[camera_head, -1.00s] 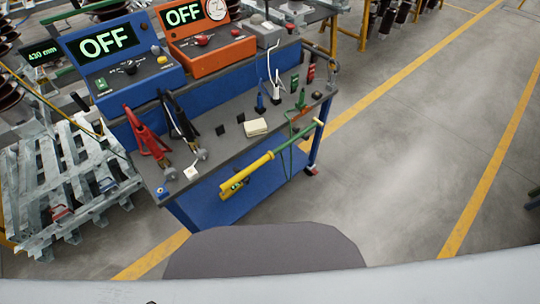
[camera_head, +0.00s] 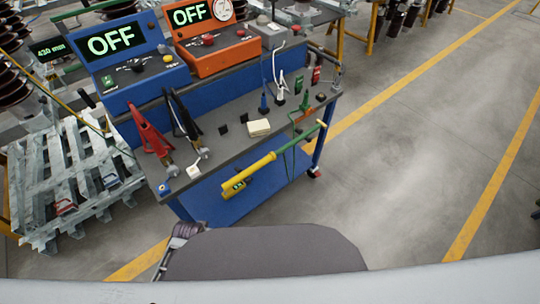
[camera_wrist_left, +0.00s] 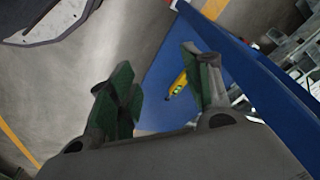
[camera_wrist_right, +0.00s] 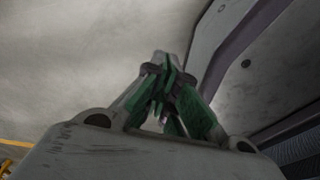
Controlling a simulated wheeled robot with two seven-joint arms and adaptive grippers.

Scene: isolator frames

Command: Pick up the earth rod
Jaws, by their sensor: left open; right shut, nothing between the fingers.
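The earth rod (camera_head: 262,167), a yellow tube with a thin green end section, hangs at a slant along the front edge of the blue cart in the head view. A green cable hangs beside it. A short yellow part, likely the rod (camera_wrist_left: 178,83), shows beyond my left fingers in the left wrist view. My left gripper (camera_wrist_left: 160,72) is open and empty, apart from the rod. My right gripper (camera_wrist_right: 166,72) is shut with nothing in it, over bare floor. In the head view neither gripper's fingers can be made out.
The blue cart (camera_head: 225,200) carries red and black clamps (camera_head: 150,135), a white block (camera_head: 259,128) and upright plugs. Blue and orange control boxes showing OFF stand behind. A metal pallet frame (camera_head: 75,175) lies left. The floor right of the cart is clear.

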